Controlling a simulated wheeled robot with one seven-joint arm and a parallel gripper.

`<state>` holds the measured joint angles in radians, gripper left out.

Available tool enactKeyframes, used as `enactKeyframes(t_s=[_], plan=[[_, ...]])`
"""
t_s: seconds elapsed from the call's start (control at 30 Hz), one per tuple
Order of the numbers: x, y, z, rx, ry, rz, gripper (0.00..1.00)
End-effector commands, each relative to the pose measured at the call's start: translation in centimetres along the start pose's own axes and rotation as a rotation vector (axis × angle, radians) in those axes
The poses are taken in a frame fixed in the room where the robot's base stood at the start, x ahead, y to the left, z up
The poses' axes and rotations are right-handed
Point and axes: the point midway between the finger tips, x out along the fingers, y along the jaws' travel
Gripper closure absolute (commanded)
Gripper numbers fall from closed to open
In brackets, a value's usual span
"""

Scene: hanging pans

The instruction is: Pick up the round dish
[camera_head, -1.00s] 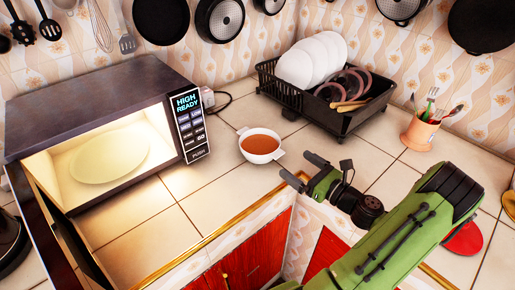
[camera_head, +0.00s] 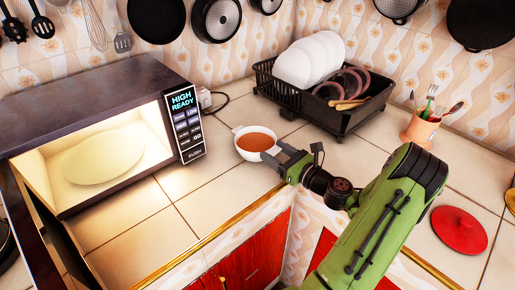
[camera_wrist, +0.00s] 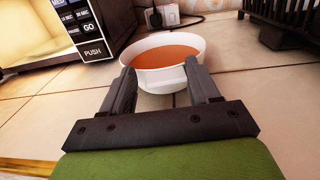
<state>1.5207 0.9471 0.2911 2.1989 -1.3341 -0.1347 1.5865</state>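The round dish is a white bowl (camera_head: 241,147) of orange-brown soup with small side handles, standing on the tiled counter right of the microwave. In the wrist view the bowl (camera_wrist: 152,78) is straight ahead, with its near handle between my fingertips. My gripper (camera_head: 274,154) is at the bowl's right side, low over the counter. In the wrist view my gripper (camera_wrist: 161,82) is open, with a finger on each side of the handle. I cannot tell whether either finger touches it. The bowl sits level on the counter.
The open, lit microwave (camera_head: 70,95) holds a pale plate (camera_head: 103,157). A black dish rack (camera_head: 345,122) with white plates stands behind right. A utensil cup (camera_head: 419,129) and red lid (camera_head: 459,230) are at right. Counter in front of the bowl is clear.

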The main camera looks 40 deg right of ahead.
Motion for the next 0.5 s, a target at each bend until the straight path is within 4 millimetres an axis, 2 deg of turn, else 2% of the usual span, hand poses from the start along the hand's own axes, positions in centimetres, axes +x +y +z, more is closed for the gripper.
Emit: enactKeyframes(t_s=[0.03, 0.33, 0.5], plan=[[0.0, 0.01, -0.01, 0.0, 0.0, 0.001, 0.49], [-0.01, 0.02, -0.02, 0.0, 0.0, 0.001, 0.95], [0.01, 0.03, 0.07, 0.0, -0.002, 0.001, 0.96]])
